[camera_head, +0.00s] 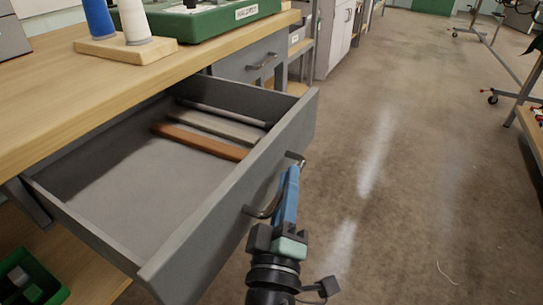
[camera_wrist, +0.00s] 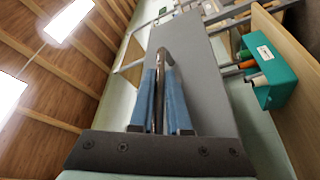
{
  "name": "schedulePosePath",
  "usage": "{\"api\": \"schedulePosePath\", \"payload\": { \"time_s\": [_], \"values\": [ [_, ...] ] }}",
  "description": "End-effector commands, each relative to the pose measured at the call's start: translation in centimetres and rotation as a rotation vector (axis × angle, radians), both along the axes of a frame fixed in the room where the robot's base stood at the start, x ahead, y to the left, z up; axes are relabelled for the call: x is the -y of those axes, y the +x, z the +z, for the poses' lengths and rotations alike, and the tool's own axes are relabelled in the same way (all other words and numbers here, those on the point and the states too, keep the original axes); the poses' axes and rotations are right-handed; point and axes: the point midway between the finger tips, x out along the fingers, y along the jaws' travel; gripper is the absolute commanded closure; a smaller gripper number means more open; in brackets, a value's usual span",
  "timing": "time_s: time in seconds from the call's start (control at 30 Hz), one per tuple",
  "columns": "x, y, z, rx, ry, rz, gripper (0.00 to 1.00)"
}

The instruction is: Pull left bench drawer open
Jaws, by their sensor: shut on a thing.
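The left bench drawer (camera_head: 215,225) is a grey drawer that stands well out from under the wooden bench top in the head view. Its inside shows a grey floor with a brown strip (camera_head: 200,142) and a grey-beige strip (camera_head: 222,127) lying toward the far side. My gripper (camera_head: 288,190) is at the drawer's front, with its blue fingers shut on the dark bar handle (camera_head: 262,211). In the wrist view the handle (camera_wrist: 158,95) runs between the two blue fingers, and the drawer's grey front (camera_wrist: 195,75) is behind it.
The bench top (camera_head: 60,85) carries a wooden base (camera_head: 125,50) with spools and a green tray (camera_head: 215,22). A second, closed drawer (camera_head: 250,62) is farther along. A green bin (camera_head: 35,275) sits on the lower shelf. The floor (camera_head: 410,200) to the right is clear.

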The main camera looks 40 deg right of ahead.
Motion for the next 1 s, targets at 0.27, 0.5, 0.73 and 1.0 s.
{"api": "schedulePosePath", "payload": {
  "time_s": [0.27,0.5,0.73,1.0],
  "values": [
    [0.01,-0.21,0.02,0.001,0.0,0.003,1.0],
    [0.01,-0.18,0.02,0.001,0.0,0.003,0.69],
    [0.06,-0.21,0.0,0.001,0.0,0.001,0.55],
    [-0.58,-0.66,-0.35,-0.001,0.002,0.003,0.55]
  ]
}}
